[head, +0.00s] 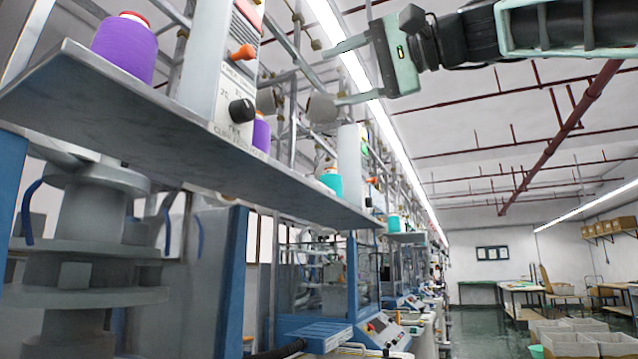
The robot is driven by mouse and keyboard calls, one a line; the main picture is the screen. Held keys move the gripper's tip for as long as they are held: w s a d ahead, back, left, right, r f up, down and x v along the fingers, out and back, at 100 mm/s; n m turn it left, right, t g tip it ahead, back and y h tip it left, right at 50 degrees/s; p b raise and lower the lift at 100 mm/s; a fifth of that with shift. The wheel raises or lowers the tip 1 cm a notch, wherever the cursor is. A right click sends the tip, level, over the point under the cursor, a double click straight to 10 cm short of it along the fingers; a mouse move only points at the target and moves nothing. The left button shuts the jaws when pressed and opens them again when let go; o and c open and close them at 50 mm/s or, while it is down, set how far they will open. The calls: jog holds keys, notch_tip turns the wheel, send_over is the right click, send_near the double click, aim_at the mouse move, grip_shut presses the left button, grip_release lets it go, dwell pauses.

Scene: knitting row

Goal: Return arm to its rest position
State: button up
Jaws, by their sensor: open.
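My gripper (340,74) is high in the upper middle of the head view, pointing left. Its two fingers are spread wide apart with nothing between them. My arm (545,28) reaches in from the upper right corner. A purple yarn cone (124,46) stands on the grey shelf (150,125) at the left, apart from the gripper. A second purple cone (261,132) is partly hidden behind the white control box (212,70).
Knitting machines (325,285) line the left side under the shelf. Teal cones (330,180) stand farther along. Grey bins (570,342) and tables (525,292) are at the lower right. The air right of the shelf, below my arm, looks clear.

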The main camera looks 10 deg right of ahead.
jog(key=w+a+f+g+h+p, duration=0.1)
jog(key=w+a+f+g+h, duration=0.15)
jog(key=f, duration=0.65)
jog(key=w+a+f+g+h+p, duration=0.1)
jog(key=w+a+f, duration=0.15)
jog(key=f, duration=0.55)
jog(key=s+a+f+n+g+h+p, duration=0.1)
jog(key=s+a+f+g, duration=0.1)
jog(key=f, duration=0.7)
jog(key=s+a+f+n+g+h+p, duration=0.1)
jog(key=s+a+f+n+h, duration=0.1)
jog(key=f, duration=0.7)
jog(key=s+d+f+n+g+h+p, duration=0.1)
jog(key=s+d+f+n+g+h, duration=0.1)
jog(key=s+f, duration=0.8)
jog(key=s+d+f+n+g+h+p, duration=0.1)
jog(key=s+d+f+n+h, duration=0.3)
jog(key=f, duration=1.1)
jog(key=s+d+n+g, duration=0.1)
jog(key=s+d, duration=0.2)
jog(key=s, duration=0.3)
jog(key=shift+g, duration=0.35)
